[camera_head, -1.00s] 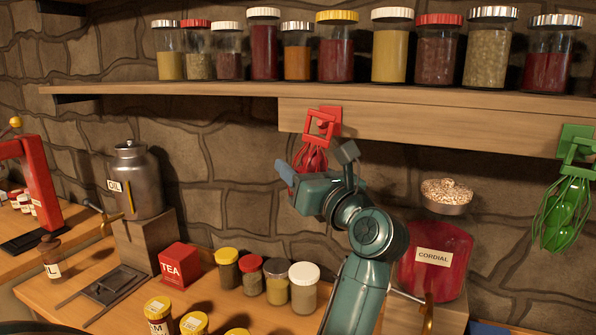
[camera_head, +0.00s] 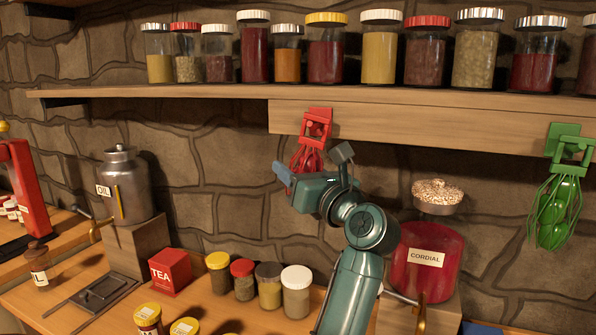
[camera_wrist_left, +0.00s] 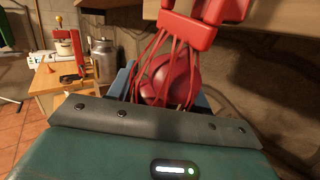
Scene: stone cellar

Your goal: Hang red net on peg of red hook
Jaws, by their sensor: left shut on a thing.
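The red hook (camera_head: 320,113) is fixed to the front board under the shelf. The red net (camera_head: 306,158) hangs just below and in front of it, its square red frame overlapping the hook. In the left wrist view the net (camera_wrist_left: 165,78) has thin red strands around a round red thing, with the frame (camera_wrist_left: 188,32) above. My left gripper (camera_head: 310,170) is shut on the net at its lower part, which the gripper hides. I cannot tell whether the frame is around the peg or only in front of it. My right gripper is not in view.
A shelf (camera_head: 180,92) with several spice jars runs above. A green net (camera_head: 555,212) hangs on a green hook (camera_head: 568,143) at the right. A cordial jar (camera_head: 427,262) stands behind and right of my arm. A tea box (camera_head: 170,270) and lidded jars stand below.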

